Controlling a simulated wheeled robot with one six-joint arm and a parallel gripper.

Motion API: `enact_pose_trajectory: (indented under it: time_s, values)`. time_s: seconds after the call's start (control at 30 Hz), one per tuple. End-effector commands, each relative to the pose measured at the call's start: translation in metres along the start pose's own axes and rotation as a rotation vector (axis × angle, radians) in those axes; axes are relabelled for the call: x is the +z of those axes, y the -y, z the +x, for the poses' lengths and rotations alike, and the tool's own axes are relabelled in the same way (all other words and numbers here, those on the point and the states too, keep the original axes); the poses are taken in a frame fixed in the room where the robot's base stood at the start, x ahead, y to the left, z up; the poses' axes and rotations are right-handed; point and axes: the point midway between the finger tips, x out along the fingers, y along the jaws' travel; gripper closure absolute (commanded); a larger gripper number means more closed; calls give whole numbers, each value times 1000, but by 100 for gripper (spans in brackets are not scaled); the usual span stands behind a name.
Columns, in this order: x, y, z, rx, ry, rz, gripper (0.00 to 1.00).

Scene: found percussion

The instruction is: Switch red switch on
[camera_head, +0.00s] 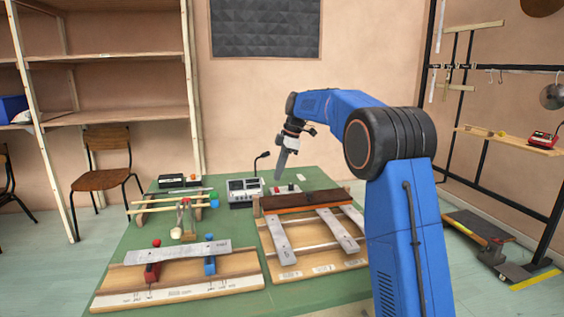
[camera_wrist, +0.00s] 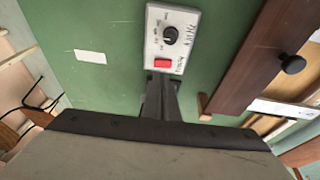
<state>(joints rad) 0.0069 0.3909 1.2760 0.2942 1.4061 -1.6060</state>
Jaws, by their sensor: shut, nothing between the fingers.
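The red switch (camera_wrist: 162,63) is a small red rocker on a light grey control box (camera_wrist: 187,28), which also carries a black knob (camera_wrist: 171,35). In the head view the grey box (camera_head: 291,189) lies on the green table, partly behind the brown wooden bar. My gripper (camera_head: 279,175) points down just above the box. In the wrist view my gripper (camera_wrist: 160,78) is shut and empty, its fingertips close below the red switch in the picture. I cannot tell whether they touch the box. Which way the rocker is tilted is not clear.
The green table (camera_head: 232,225) holds a brown wooden bar (camera_head: 299,201) with metal bars at the front right. A grey mixer-like device (camera_head: 244,191) stands left of the box. A metal bar instrument (camera_head: 178,251) lies at front left. A white label (camera_wrist: 90,56) lies on the table.

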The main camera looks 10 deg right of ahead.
Motion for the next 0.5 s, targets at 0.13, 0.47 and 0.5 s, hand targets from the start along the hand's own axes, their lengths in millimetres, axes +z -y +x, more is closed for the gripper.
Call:
enact_pose_trajectory:
  time_s: [0.13, 0.47, 0.5]
  values:
    - [6, -3, 18, -1, 0, 1, 100]
    - [10, -5, 31, 0, 0, 1, 100]
    - [10, -5, 31, 0, 0, 1, 100]
